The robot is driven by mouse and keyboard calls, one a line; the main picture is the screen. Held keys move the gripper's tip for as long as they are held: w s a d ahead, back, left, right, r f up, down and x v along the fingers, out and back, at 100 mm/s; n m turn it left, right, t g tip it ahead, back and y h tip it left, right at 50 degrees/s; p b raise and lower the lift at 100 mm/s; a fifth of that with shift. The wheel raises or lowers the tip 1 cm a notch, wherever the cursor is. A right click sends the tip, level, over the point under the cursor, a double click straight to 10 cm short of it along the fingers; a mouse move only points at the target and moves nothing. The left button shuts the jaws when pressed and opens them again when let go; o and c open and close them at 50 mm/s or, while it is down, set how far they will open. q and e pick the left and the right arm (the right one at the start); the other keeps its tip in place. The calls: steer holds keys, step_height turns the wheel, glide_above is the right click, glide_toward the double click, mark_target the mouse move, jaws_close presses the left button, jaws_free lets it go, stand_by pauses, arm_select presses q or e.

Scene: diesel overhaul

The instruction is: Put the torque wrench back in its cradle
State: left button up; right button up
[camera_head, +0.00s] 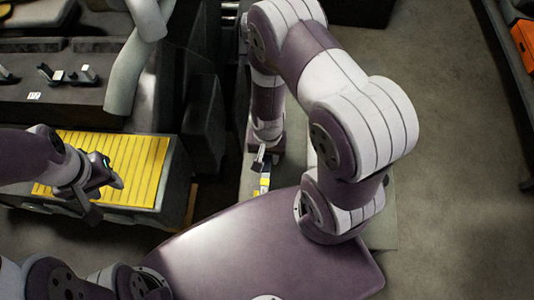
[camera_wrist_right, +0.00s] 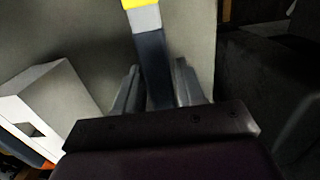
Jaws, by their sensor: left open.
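The torque wrench shows as a dark handle (camera_wrist_right: 153,62) with a grey band and a yellow band in the right wrist view. In the head view its yellow and pale part (camera_head: 264,182) shows just below my right gripper (camera_head: 263,156). In the right wrist view the fingers of that gripper (camera_wrist_right: 157,84) lie close against both sides of the dark handle. The rest of the wrench is hidden. My left gripper (camera_head: 105,196) is open and empty, over the front edge of the yellow ribbed top. I cannot make out the cradle for certain.
A white block with a square hole (camera_wrist_right: 48,112) stands left of the wrench in the right wrist view. A yellow ribbed platform (camera_head: 125,165) lies at left in the head view. A shelf with an orange box (camera_head: 524,42) is at far right. Floor at right is clear.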

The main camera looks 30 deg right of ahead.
steer(key=shift+o, duration=1.1)
steer(key=shift+r, duration=0.1)
steer(key=shift+r, duration=0.4)
step_height(320, 180, up, 12)
steer(key=p, duration=0.1)
steer(key=shift+w+d+f, duration=0.15)
steer(key=shift+w+d, duration=0.05)
step_height(320, 180, up, 7)
steer(key=s+n+t+b, duration=0.1)
steer(key=n, duration=0.5)
steer(key=shift+f+n+b, duration=0.15)
steer(key=shift+n+b, duration=0.15)
steer(key=shift+b, duration=0.05)
